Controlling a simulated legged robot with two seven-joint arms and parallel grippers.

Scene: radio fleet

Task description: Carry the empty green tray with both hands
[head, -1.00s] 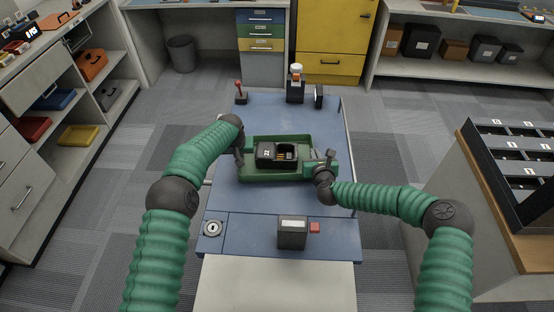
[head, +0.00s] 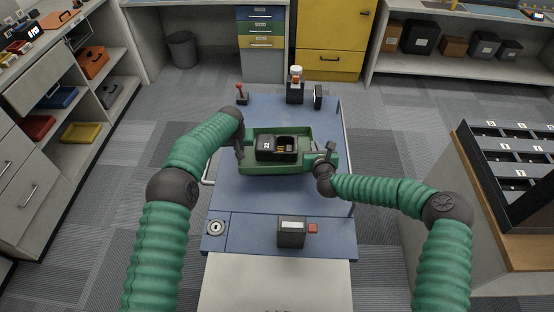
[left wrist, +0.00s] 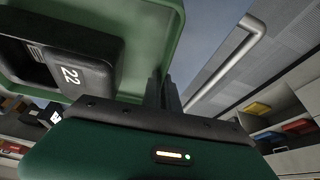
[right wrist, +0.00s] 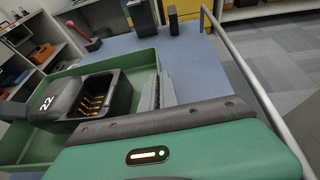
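The green tray (head: 262,170) is at the middle of the blue cart top. It is not empty: a black case marked 22 (head: 266,147) with an open compartment of orange strips sits in it. My left gripper (head: 240,150) is at the tray's left end, its fingers close together on the end wall (left wrist: 163,92). My right gripper (head: 329,152) is at the right end, its fingers also close together at the wall (right wrist: 158,92). The tray looks level, seemingly a little above the cart top. The exact finger contact is partly hidden.
The blue cart top (head: 240,215) has side rails. At its far end stand a red-knobbed lever (head: 241,94), a black holder with a bottle (head: 295,90) and a small black block (head: 318,97). A sorting rack (head: 510,165) stands right.

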